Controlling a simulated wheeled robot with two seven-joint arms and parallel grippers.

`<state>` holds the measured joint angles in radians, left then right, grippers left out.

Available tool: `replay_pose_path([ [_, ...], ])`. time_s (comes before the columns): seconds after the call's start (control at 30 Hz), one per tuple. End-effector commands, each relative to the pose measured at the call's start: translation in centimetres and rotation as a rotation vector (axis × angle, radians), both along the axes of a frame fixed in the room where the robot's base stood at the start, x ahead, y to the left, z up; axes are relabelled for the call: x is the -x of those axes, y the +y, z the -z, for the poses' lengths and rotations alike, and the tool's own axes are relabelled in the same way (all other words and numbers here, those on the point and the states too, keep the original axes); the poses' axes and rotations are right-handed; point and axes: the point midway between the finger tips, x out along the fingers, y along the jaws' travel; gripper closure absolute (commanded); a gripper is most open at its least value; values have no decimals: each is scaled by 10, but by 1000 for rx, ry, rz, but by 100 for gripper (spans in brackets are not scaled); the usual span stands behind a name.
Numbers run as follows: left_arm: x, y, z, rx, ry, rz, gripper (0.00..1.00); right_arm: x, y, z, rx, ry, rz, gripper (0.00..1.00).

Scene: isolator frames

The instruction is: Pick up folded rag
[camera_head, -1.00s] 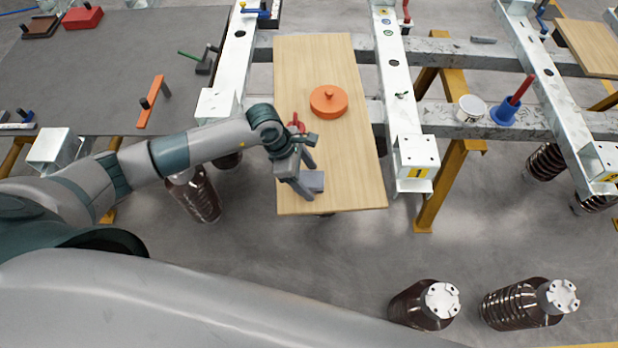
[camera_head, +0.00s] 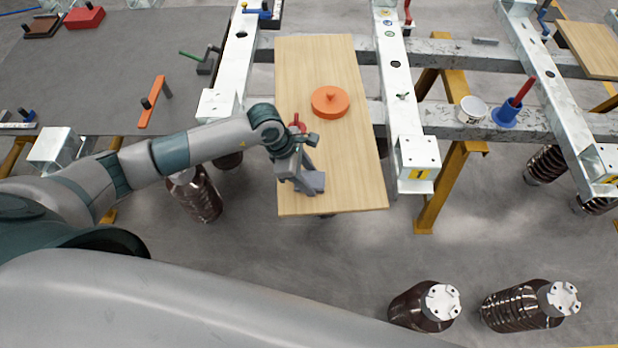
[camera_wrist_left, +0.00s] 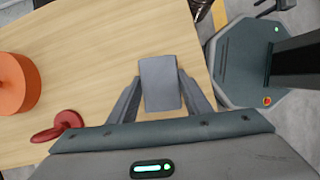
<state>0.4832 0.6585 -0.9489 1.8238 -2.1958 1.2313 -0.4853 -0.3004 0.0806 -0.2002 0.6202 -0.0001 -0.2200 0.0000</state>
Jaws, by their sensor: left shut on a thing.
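The folded rag (camera_head: 315,181) is a small grey-blue rectangular block near the front end of the wooden board (camera_head: 340,180). My left gripper (camera_head: 304,182) comes down over it from the left and is shut on it. In the left wrist view the rag (camera_wrist_left: 160,82) lies between the two fingers of the gripper (camera_wrist_left: 160,90), over the board's pale wood. Whether the rag still touches the board I cannot tell. My right gripper is not in view.
An orange round lidded thing (camera_head: 330,101) stands on the board behind my gripper. A small red thing (camera_wrist_left: 58,126) lies close beside the gripper. White metal beams (camera_head: 398,90) flank the board.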

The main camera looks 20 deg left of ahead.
Motion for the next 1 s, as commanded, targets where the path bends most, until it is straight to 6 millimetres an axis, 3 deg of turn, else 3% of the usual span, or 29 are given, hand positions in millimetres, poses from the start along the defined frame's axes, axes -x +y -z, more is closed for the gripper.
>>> replay_pose_path([
  [0.17, -1, 0, -12, 1, -3, 0, 77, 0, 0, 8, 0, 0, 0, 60],
  [0.33, -1, 0, -36, 1, -6, 3, 77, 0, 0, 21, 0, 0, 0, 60],
  [0.73, 51, -58, -81, 3, -4, 6, 77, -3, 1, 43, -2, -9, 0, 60],
  [0.83, 61, -69, -91, 4, -5, 5, 77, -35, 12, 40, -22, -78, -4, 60],
  [1.0, 73, -82, -103, 2, -3, 2, 77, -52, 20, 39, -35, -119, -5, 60],
])
